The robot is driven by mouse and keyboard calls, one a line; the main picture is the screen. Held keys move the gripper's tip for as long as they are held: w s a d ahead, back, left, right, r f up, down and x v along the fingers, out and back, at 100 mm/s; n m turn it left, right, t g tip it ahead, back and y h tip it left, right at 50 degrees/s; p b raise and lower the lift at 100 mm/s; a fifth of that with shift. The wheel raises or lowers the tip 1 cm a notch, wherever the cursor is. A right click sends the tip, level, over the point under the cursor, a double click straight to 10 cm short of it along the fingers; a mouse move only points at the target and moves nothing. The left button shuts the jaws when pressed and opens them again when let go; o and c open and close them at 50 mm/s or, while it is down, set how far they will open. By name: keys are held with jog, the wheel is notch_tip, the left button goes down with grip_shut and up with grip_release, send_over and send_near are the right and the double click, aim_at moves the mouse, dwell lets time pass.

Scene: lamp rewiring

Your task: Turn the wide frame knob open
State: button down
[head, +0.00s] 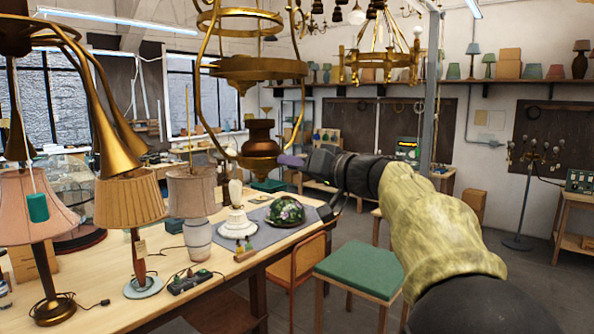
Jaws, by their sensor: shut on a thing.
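A large brass hanging lamp (260,68) with a wide open hoop frame (200,70) hangs in the middle of the head view. A dark brass body (260,140) sits low within the hoop. My gripper (288,160) comes in from the right, and its purplish tip meets the right side of the frame's lower part. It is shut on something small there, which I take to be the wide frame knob. The knob itself is hidden by the tip, so I cannot tell how far it is turned.
A wooden bench (110,308) below holds a pleated lamp (133,205), a pink lamp (38,215) and a floral glass shade (285,212) on a grey mat. A green stool (360,268) stands below my arm. Another brass chandelier (383,60) hangs behind to the right.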

jog(key=m+b, duration=0.2)
jog(key=m, duration=0.1)
jog(key=shift+d+f, duration=0.1)
jog(key=m+b, duration=0.1)
jog(key=m, duration=0.4)
jog(key=shift+w, duration=0.1)
jog(key=m, duration=0.4)
jog(key=shift+m, duration=2.1)
jog(key=c, duration=1.3)
grip_release()
jog(key=shift+o, duration=0.2)
